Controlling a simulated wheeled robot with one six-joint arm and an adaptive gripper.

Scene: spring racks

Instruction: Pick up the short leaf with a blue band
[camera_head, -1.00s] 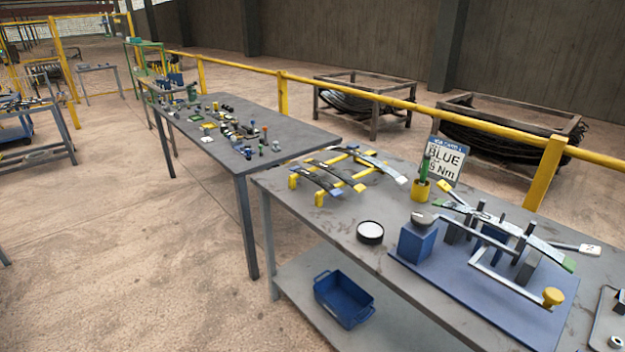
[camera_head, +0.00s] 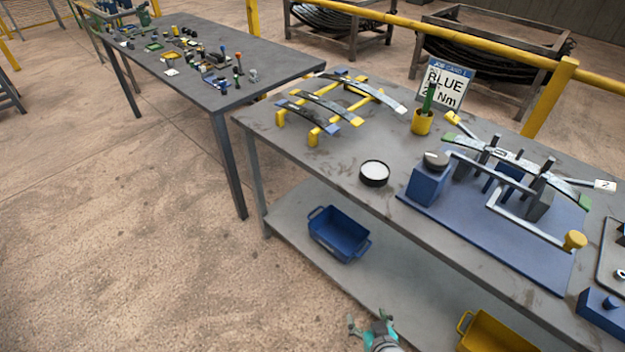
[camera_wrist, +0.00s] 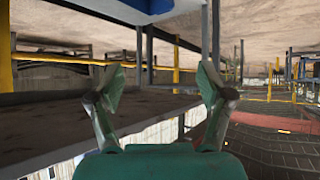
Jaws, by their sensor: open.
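Several dark curved leaves rest on a yellow rack (camera_head: 314,137) at the left end of the near workbench. The nearest and shortest-looking leaf (camera_head: 305,113) has a blue end (camera_head: 333,127), which seems to be its band. Another leaf (camera_head: 330,105) lies just behind it, and a longer, paler-ended leaf (camera_head: 375,92) lies at the back. My gripper (camera_head: 369,322) is low in front of the bench, well below and apart from the rack. Its fingers are spread and empty, as the wrist view (camera_wrist: 161,82) also shows. No leaf can be made out in the wrist view.
A blue bin (camera_head: 338,233) and a yellow bin (camera_head: 490,335) sit on the lower shelf (camera_head: 385,290). On the bench stand a round tin (camera_head: 374,174), a yellow cup (camera_head: 423,123), a "BLUE" card (camera_head: 446,82) and a blue clamping fixture (camera_head: 480,222). Open floor lies at left.

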